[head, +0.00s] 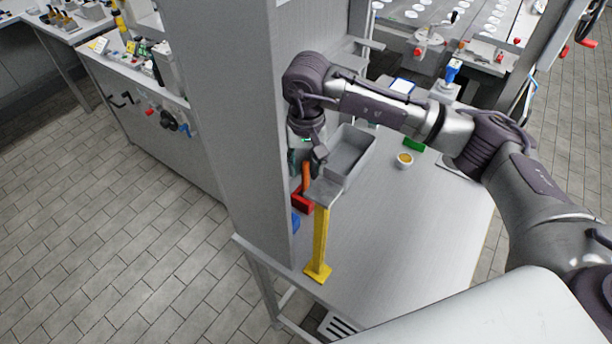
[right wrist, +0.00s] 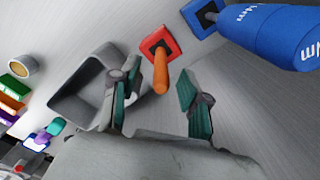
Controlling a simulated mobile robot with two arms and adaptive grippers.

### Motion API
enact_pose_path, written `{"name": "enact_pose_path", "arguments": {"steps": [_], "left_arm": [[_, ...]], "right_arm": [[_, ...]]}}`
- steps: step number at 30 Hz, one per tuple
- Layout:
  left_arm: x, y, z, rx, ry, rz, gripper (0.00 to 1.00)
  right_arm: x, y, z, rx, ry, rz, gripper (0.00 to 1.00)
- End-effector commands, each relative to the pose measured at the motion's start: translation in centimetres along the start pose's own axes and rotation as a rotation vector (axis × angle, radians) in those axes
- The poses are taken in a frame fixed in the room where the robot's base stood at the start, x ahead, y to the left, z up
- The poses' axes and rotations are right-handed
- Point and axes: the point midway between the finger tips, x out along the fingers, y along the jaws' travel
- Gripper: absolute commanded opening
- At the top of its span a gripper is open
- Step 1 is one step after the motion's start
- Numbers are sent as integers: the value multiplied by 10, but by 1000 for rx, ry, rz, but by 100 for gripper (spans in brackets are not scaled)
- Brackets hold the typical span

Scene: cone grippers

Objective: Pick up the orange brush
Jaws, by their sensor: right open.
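The orange brush stands on the table with its orange handle up (right wrist: 160,78) and a square red-orange base (right wrist: 160,42). In the head view its handle (head: 306,174) shows just below my right gripper (head: 316,160), and its red base (head: 303,203) is partly hidden by the grey pillar. In the right wrist view my right gripper (right wrist: 158,86) is open, and the handle end appears between its two green-padded fingers. I see no contact; how deep the handle lies between them is hard to tell. My left gripper is in neither view.
A grey bin (head: 372,146) stands close by; it also shows in the wrist view (right wrist: 62,103). A yellow post (head: 320,245) stands at the table's near edge. A large blue cylinder (right wrist: 270,33) is right of the brush. A small cup (head: 404,160) sits farther right, with clear table before it.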

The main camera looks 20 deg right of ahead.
Motion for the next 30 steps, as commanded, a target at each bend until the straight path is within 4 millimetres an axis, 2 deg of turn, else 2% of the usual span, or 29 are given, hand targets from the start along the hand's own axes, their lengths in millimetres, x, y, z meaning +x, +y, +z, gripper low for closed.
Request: {"name": "enact_pose_path", "arguments": {"steps": [3,10,18,26,30], "left_arm": [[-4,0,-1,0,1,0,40],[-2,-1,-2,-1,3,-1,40],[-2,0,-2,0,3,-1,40],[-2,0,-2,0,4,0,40],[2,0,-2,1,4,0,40]], "right_arm": [[8,0,0,-1,-1,0,46],[9,0,0,-1,1,-1,44],[9,0,0,-1,0,-1,0],[8,-1,0,-1,0,-1,0],[0,-1,-1,-1,2,-4,0]]}}
